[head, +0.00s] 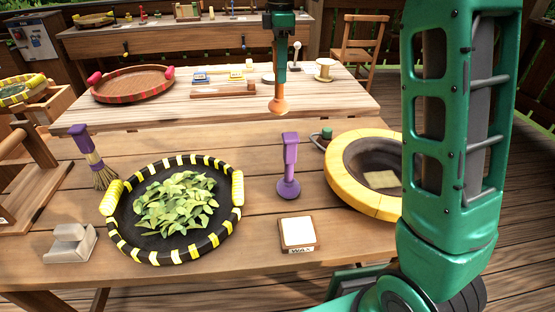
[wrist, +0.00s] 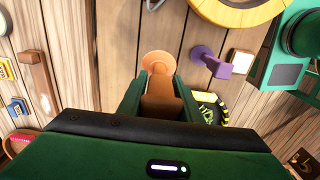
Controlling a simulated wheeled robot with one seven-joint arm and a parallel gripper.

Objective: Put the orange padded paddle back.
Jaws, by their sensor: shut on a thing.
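The orange padded paddle (head: 279,103) hangs from my gripper (head: 281,62) in the head view, upright with its round pad down. It appears to be in the air over the tables' meeting area, though its height is hard to judge. In the wrist view the orange paddle (wrist: 157,66) shows between the two green fingers of my gripper (wrist: 159,85), which are shut on its handle. A purple paddle (head: 289,168) stands pad down on the near table, and it also shows in the wrist view (wrist: 210,61).
A white square pad with a label (head: 297,231) lies in front of the purple paddle. A black and yellow pan of leaves (head: 158,254) is to the left, and a yellow-rimmed round basin (head: 350,190) to the right. A brush (head: 92,160) stands at the left.

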